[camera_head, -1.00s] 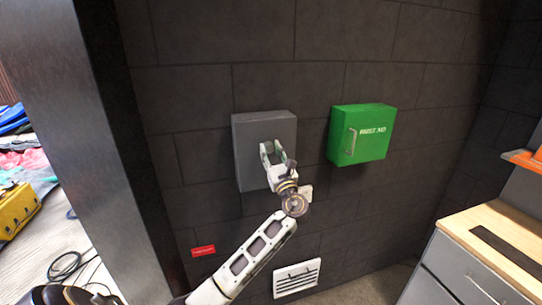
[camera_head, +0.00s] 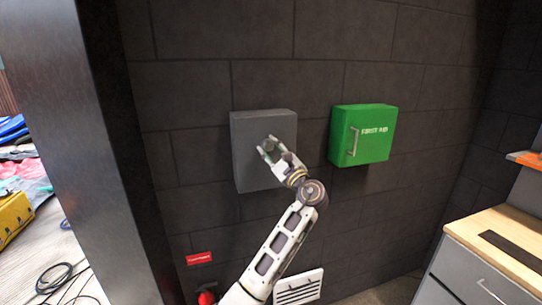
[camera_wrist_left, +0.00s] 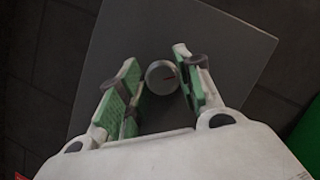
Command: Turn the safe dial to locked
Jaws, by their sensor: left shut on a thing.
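The grey safe (camera_head: 247,135) is a box fixed to the dark block wall, left of the green box. My left gripper (camera_head: 272,150) is at the safe's front and hides the dial in the head view. In the left wrist view its green-padded fingers stand on either side of the dial, shut on it. No setting labels are readable. My right gripper is not in view.
A green first aid box (camera_head: 363,136) hangs right of the safe. A wooden-topped grey cabinet (camera_head: 483,240) stands at the right. A red label (camera_head: 199,258) and a white vent (camera_head: 298,287) are low on the wall. A dark pillar (camera_head: 85,150) rises at the left.

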